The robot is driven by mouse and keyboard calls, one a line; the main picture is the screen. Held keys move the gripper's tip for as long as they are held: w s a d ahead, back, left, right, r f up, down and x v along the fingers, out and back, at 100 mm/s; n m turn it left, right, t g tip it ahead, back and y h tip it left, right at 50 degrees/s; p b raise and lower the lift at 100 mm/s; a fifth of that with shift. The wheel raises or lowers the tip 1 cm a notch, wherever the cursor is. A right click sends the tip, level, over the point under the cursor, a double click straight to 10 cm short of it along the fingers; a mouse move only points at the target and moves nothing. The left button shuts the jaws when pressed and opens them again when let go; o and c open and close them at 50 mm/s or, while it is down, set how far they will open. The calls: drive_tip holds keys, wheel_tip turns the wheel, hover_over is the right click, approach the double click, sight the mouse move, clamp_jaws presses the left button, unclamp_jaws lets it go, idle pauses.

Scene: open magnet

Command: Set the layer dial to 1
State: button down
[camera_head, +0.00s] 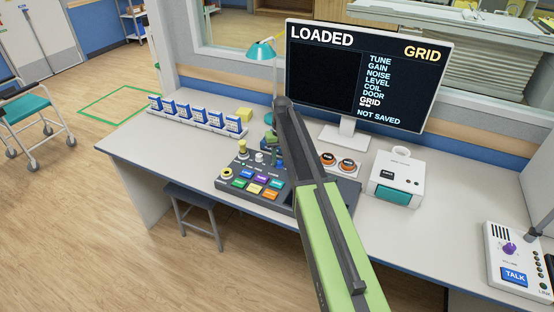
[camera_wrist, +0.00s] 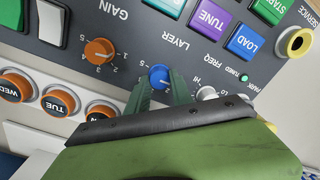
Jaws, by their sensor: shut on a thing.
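The layer dial (camera_wrist: 160,76) is a small blue knob under the upside-down word LAYER in the wrist view. My gripper (camera_wrist: 157,86) has its two green fingers on either side of this knob and is shut on it. A white pointer line shows on the knob's face, but I cannot tell for sure which number it meets. A 5 shows beside the dial; other numbers are hidden by the fingers. In the head view my arm covers the dial, which sits on the dark control panel (camera_head: 230,182).
An orange GAIN dial (camera_wrist: 101,51) and orange day buttons (camera_wrist: 58,102) are near my fingers. A pale FREQ knob (camera_wrist: 206,93) is close on the other side. The monitor (camera_head: 325,70) reads LOADED, GRID and NOT SAVED. A white box (camera_head: 397,181) stands right of the panel.

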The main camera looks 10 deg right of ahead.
sight(280, 160)
drive_tip(key=shift+w+n, duration=0.15)
drive_tip(key=shift+n, duration=0.55)
drive_tip(key=c, duration=1.1)
unclamp_jaws()
drive_tip(key=shift+f, duration=0.1)
drive_tip(key=r+p, duration=0.5)
drive_tip(key=r, duration=0.1)
drive_tip(key=r+p, duration=0.5)
drive_tip(key=p, duration=0.1)
drive_tip(key=r+p, duration=0.6)
drive_tip(key=shift+d+r, duration=0.3)
drive_tip(key=shift+f, duration=0.1)
